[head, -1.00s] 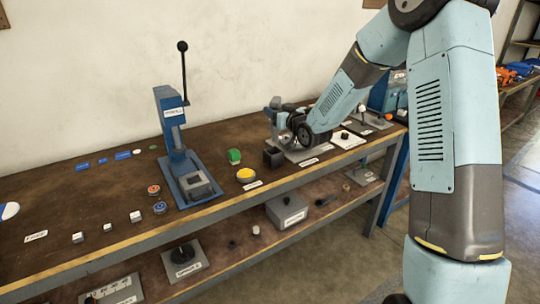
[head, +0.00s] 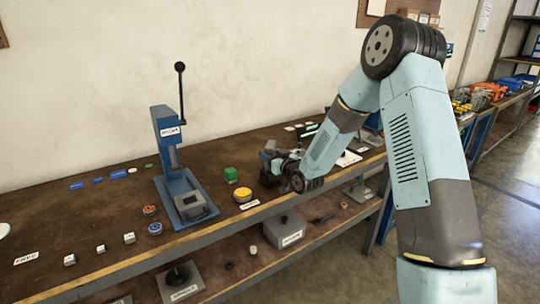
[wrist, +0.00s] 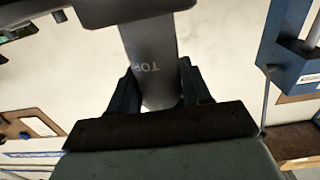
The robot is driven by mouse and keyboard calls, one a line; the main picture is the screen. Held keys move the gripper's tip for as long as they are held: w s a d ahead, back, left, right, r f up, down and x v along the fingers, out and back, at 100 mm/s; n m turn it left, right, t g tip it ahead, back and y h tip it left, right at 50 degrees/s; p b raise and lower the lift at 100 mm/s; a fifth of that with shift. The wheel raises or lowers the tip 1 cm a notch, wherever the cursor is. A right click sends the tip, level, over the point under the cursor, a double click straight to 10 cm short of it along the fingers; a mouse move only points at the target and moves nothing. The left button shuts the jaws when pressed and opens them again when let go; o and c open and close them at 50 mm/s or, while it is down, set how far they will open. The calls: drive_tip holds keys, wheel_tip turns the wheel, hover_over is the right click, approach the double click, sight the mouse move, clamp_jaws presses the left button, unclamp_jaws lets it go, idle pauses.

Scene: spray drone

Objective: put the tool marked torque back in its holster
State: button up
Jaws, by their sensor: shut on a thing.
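My gripper (wrist: 160,98) is shut on a grey tool (wrist: 152,62). In the wrist view its shaft stands between the two dark fingers and bears letters starting "TOR", upside down; the rest of the word is not readable. A wider dark part of the tool crosses the top of that view. In the head view my gripper (head: 272,168) is over the bench, right of the green block and the yellow button, and my arm hides part of it. I cannot make out a holster for the tool in either view.
A blue lever press (head: 172,165) stands on the bench (head: 110,195). A green block (head: 230,173) and yellow button (head: 242,195) are left of my gripper. Small cubes and discs lie near the front edge. The lower shelf holds a grey box (head: 285,232).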

drive_tip(key=o, duration=1.2)
drive_tip(key=v, duration=1.2)
drive_tip(key=s+d+r+m+g+h, duration=0.35)
drive_tip(key=s+d+r+h, duration=0.65)
drive_tip(key=d+r, duration=0.4)
drive_tip(key=s+d+r+m+g, duration=0.1)
drive_tip(key=s+r+g, duration=0.1)
drive_tip(key=s, duration=0.6)
drive_tip(key=s+d+r+m+g, duration=0.1)
drive_tip(key=s+r+g, duration=0.1)
drive_tip(key=s, duration=0.7)
drive_tip(key=s+d+r+m+g, duration=0.1)
drive_tip(key=s+r+g, duration=0.1)
drive_tip(key=s, duration=0.6)
drive_tip(key=shift+s+d, duration=0.2)
drive_tip(key=shift+s, duration=0.1)
